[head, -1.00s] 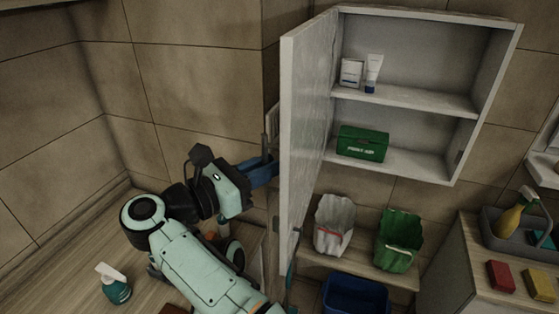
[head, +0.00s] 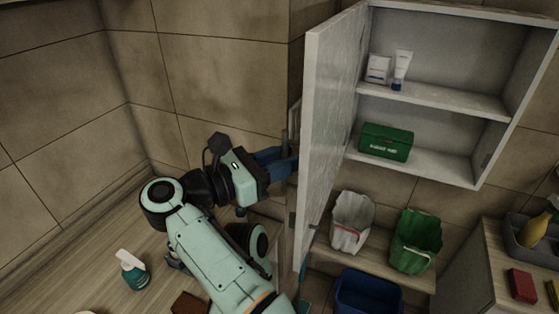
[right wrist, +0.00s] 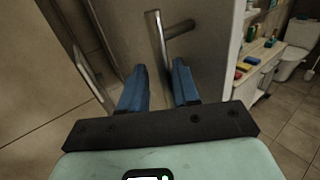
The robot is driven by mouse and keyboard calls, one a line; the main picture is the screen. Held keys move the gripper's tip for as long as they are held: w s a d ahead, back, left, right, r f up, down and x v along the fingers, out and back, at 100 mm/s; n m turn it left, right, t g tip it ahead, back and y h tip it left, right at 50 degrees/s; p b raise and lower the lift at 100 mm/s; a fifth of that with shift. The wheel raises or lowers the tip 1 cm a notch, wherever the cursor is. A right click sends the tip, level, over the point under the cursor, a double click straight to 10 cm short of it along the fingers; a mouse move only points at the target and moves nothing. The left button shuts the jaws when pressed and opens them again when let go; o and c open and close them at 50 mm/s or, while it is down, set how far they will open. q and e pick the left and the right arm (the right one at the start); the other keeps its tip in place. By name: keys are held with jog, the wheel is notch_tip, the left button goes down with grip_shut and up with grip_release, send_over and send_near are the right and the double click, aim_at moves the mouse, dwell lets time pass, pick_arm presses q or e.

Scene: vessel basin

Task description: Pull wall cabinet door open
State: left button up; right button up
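The white wall cabinet (head: 435,100) is at the upper right in the head view. Its door (head: 332,130) stands wide open, swung out toward the left, with the shelves exposed. My right gripper (head: 286,160) is on the outer side of the door, by its handle (head: 290,135). In the right wrist view the blue fingers of my right gripper (right wrist: 160,68) are apart. A metal bar handle (right wrist: 158,42) on the door's face (right wrist: 205,60) lies just beyond the fingertips, and no grip on it shows. My left gripper is not in view.
The cabinet holds a green first-aid box (head: 386,142) and small white items. Below are a white bag (head: 352,220), a green bag (head: 415,242) and a blue bin (head: 368,294). A teal bottle (head: 132,272) stands on the counter at lower left. Tiled walls close off the left.

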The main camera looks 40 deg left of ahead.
jog(key=shift+s+a+f, duration=0.15)
jog(key=shift+s, duration=0.1)
jog(key=v, duration=0.7)
jog(key=shift+s, duration=0.15)
